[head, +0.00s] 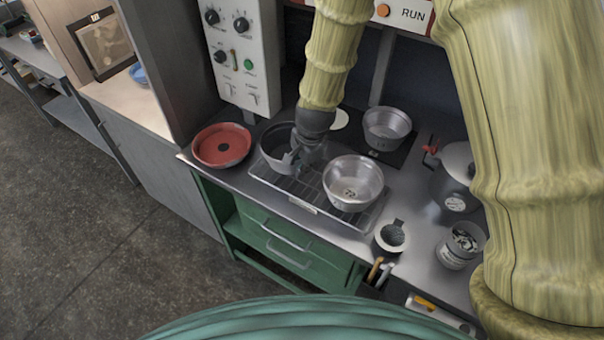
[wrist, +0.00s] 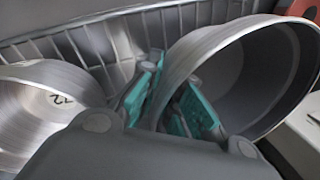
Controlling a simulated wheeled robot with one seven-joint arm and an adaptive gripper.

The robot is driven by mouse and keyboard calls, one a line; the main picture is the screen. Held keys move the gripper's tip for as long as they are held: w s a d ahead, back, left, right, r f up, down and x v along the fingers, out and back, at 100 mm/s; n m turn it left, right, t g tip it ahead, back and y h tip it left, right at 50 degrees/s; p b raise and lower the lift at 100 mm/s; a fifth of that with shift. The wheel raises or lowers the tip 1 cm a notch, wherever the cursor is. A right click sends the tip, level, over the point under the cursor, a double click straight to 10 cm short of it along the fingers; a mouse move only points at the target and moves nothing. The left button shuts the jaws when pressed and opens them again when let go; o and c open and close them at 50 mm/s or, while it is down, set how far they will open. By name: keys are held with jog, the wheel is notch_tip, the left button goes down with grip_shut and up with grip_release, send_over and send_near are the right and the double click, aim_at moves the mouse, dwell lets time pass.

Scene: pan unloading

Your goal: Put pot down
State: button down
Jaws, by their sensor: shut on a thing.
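A dark grey pot (head: 270,152) stands at the left end of the wire rack (head: 262,176) in the head view. My gripper (head: 297,155) comes down over its right side. In the wrist view the pot (wrist: 262,88) is large at the right, and the teal fingertips (wrist: 172,98) are shut on its wall, one inside and one outside. The pot looks on or just above the rack; its underside is hidden, so I cannot tell which. A shiny metal pot marked 22 (head: 352,184) sits on the rack to the right, and also shows in the wrist view (wrist: 45,105).
A red pan (head: 222,145) lies left of the rack near the bench edge. Another metal pot (head: 387,128) stands behind on a dark plate. A control panel (head: 240,55) rises behind.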

aim_at(301, 178)
jog(key=shift+s+b+x, duration=0.15)
jog(key=shift+b+x, duration=0.35)
jog(key=shift+x, duration=0.25)
jog(key=shift+s+b+x, duration=0.1)
jog(key=shift+b+x, duration=0.35)
jog(key=shift+x, duration=0.25)
jog(key=shift+d+f, duration=0.15)
jog(key=c, duration=1.6)
grip_release()
jog(key=shift+w, duration=0.1)
jog(key=shift+r, duration=0.2)
jog(key=shift+b+v, duration=1.85)
jog(key=shift+v, duration=4.05)
